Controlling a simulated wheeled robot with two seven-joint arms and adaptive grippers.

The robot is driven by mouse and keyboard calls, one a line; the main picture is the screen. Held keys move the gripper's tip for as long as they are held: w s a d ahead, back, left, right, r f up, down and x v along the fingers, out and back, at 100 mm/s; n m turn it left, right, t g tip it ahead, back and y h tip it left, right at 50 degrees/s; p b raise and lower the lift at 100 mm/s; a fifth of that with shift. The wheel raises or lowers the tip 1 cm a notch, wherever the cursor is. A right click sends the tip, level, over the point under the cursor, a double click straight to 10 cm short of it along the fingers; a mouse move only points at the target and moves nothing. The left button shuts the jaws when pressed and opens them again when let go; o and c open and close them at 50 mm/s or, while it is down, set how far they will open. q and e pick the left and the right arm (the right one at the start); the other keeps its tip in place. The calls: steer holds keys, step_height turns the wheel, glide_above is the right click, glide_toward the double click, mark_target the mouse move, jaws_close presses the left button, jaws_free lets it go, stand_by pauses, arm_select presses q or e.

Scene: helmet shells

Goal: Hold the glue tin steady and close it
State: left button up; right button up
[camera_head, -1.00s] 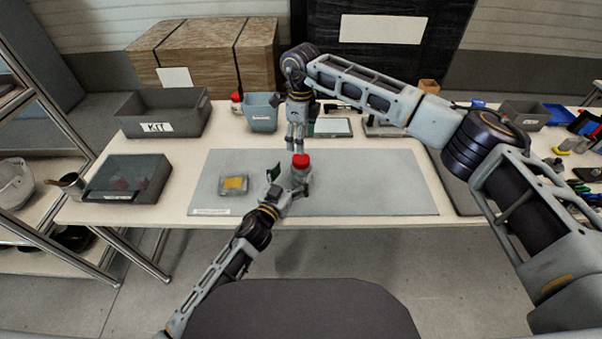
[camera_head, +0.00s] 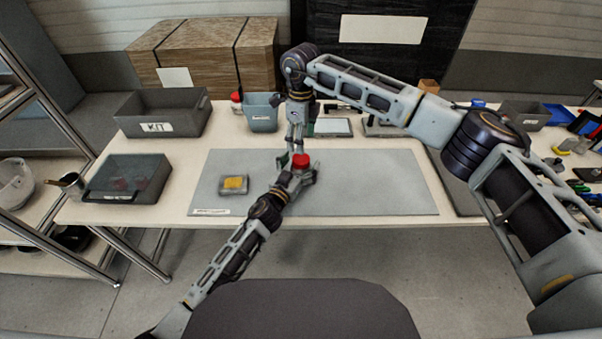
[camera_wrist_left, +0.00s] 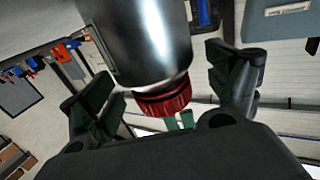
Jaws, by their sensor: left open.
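The glue tin is a shiny metal cylinder (camera_wrist_left: 145,40) with a red ribbed cap (camera_wrist_left: 163,100) on its end in the left wrist view. In the head view the red cap (camera_head: 301,160) shows above the grey mat, and the tin's body is mostly hidden by my left gripper (camera_head: 303,175). My left gripper is open, with its green-padded fingers on either side of the tin; in the wrist view (camera_wrist_left: 168,95) gaps show between them and the tin. My right gripper (camera_head: 295,150) points down just behind and left of the cap; its jaw opening is unclear.
A small case with a yellow patch (camera_head: 234,184) lies on the grey mat (camera_head: 380,190). A KIT bin (camera_head: 165,125), a dark lidded box (camera_head: 127,180) and a blue-grey bin (camera_head: 262,118) stand around it. The mat's right side is clear.

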mark_target(301, 158)
arm_select(q)
jaws_close()
stand_by(0.6)
stand_by(0.4)
arm_select(e)
steer(key=shift+f, duration=0.1)
steer(key=shift+f, duration=3.9)
steer(key=c, duration=1.1)
steer(key=shift+m, duration=1.8)
